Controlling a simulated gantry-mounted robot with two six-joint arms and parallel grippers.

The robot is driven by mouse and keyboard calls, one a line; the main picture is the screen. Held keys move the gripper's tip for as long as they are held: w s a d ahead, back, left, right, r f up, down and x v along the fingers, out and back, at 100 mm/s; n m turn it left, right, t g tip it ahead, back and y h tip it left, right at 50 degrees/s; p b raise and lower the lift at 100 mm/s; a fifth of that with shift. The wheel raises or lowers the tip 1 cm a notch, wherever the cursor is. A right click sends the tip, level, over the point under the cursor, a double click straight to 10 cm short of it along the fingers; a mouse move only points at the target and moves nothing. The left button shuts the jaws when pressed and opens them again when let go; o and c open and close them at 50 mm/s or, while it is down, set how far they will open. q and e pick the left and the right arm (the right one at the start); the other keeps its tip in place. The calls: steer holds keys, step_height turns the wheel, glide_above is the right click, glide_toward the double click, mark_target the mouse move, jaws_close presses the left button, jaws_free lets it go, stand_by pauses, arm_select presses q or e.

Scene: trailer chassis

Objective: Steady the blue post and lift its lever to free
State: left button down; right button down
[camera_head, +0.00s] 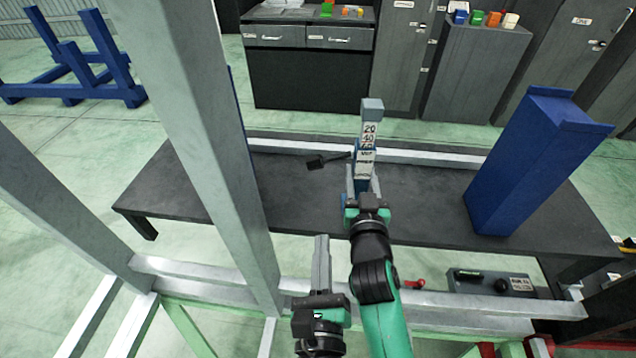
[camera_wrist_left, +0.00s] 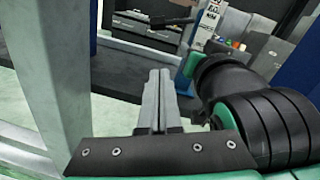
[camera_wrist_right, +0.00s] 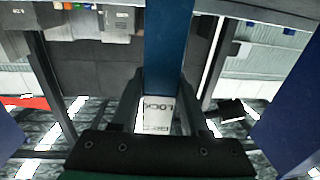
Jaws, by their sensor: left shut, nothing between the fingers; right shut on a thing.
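A black-handled lever (camera_head: 326,160) sticks out to the left from the post. It also shows in the left wrist view (camera_wrist_left: 172,18). My right gripper (camera_head: 363,188) is shut on the post from the front; in the right wrist view the post (camera_wrist_right: 168,50) runs between its fingers, above a white LOCK label. My left gripper (camera_head: 321,240) is shut and empty, below and in front of the lever, apart from it.
A pale steel upright (camera_head: 205,130) stands left of my grippers. A large blue column (camera_head: 535,165) stands at the right of the dark bench (camera_head: 420,205). A steel rail (camera_head: 440,298) and a dark box (camera_head: 490,283) lie in front. The bench left of the lever is clear.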

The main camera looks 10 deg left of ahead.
arm_select(q)
steer(key=w+a+r, duration=0.2)
steer(key=w, duration=1)
steer(key=shift+w+a+r, duration=0.15)
steer(key=shift+w+r, duration=0.2)
steer(key=shift+a+r, duration=0.35)
steer(key=shift+r, duration=0.3)
steer(key=shift+a+r, duration=0.15)
steer(key=shift+r, duration=0.2)
step_height(320, 180, up, 7)
glide_above(313, 167)
steer(key=s, duration=0.3)
steer(key=shift+w+d+f, duration=0.1)
steer(key=shift+d, duration=0.35)
stand_by(0.7)
